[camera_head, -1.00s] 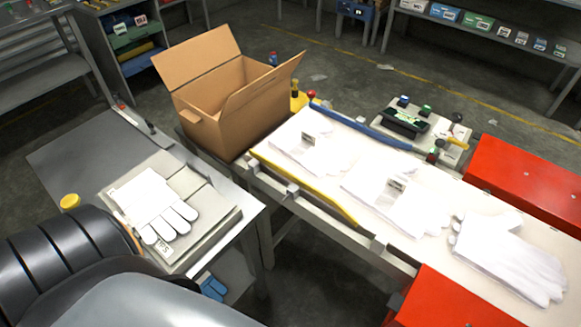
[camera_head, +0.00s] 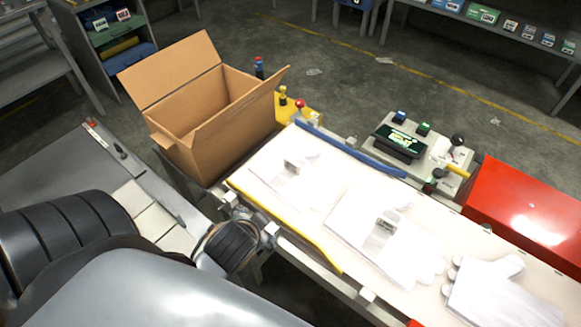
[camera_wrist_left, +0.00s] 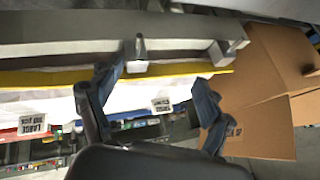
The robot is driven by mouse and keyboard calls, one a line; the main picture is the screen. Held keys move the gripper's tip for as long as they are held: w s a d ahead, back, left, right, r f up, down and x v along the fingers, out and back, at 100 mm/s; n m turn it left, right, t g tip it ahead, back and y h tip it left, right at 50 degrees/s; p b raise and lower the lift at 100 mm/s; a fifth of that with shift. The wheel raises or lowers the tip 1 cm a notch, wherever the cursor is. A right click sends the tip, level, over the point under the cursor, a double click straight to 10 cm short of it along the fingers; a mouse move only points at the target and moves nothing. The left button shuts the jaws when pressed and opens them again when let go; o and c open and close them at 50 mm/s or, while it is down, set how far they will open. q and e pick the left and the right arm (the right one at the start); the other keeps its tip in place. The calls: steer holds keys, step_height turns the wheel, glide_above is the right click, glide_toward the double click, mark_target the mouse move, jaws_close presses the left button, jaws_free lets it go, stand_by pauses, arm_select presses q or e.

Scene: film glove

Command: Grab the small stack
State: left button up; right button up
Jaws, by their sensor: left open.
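White glove stacks lie on the pale belt. One stack (camera_head: 315,190) with a small tag (camera_head: 291,168) lies nearest the cardboard box. A second tagged stack (camera_head: 350,222) lies to its right. In the left wrist view, one tag (camera_wrist_left: 33,124) appears to read LARGE; the writing on the other tag (camera_wrist_left: 161,105) is too blurred to read. My left gripper (camera_head: 250,218) is at the belt's near edge, beside the yellow rail, apart from the stacks. Its two fingers (camera_wrist_left: 160,72) are spread and empty in the wrist view. My right gripper is not in view.
The open cardboard box (camera_head: 215,125) stands at the belt's left end. A yellow rail (camera_head: 285,232) and blue rail (camera_head: 350,150) edge the belt. White gloves (camera_head: 495,292) lie at right. A control panel (camera_head: 425,150) and red housing (camera_head: 525,215) stand beyond.

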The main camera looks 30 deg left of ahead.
mark_target(291, 162)
arm_select(q)
steer(key=w+a+r+m+t+y, duration=0.2)
steer(key=w+a+r+t+y, duration=0.3)
steer(key=a, duration=0.3)
steer(key=w+r+m+t+h, duration=0.2)
steer(key=w+r+m+t, duration=0.15)
steer(key=r+m, duration=0.35)
steer(key=w+r+m+t+h, duration=0.15)
steer(key=r+m+t, duration=0.3)
steer(key=m, duration=0.45)
step_height(291, 162, down, 12)
steer(key=d+m+g+h, duration=0.2)
steer(key=m+g+h, duration=0.4)
steer(key=m, duration=1)
steer(key=x, duration=0.7)
steer(key=shift+d+f+p, duration=0.1)
steer(key=shift+f+p, duration=0.2)
steer(key=shift+p, duration=0.1)
steer(key=x, duration=0.6)
steer(key=shift+r+p, duration=0.2)
steer(key=shift+p, duration=0.2)
steer(key=c, duration=1.7)
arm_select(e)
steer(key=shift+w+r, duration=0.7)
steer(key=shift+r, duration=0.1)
